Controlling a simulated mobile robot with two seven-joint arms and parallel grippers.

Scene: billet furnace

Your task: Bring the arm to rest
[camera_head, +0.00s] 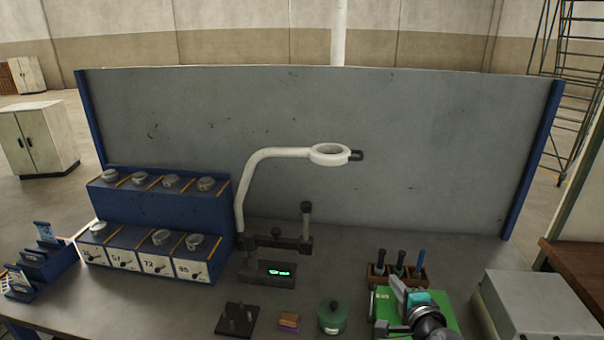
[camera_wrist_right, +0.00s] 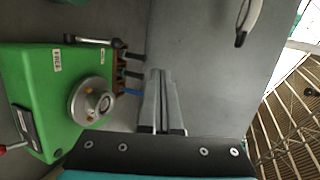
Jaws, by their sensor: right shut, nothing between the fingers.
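My right gripper (camera_head: 397,287) is low at the front right of the bench, above the green device (camera_head: 449,322), and hides part of it. In the right wrist view the two grey fingers (camera_wrist_right: 158,74) lie together with nothing between them. The green device (camera_wrist_right: 38,85) is left of the fingers in that view, with a round metal part (camera_wrist_right: 92,101) and a dark lever on it. My left gripper is not in view.
A rack with several dark and blue handled tools (camera_head: 398,275) stands just behind my right gripper. A grey box (camera_head: 535,308) is to its right, and a green round container (camera_head: 332,317) to its left. A white ring lamp (camera_head: 330,154) rises mid-bench before the grey back panel (camera_head: 400,110).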

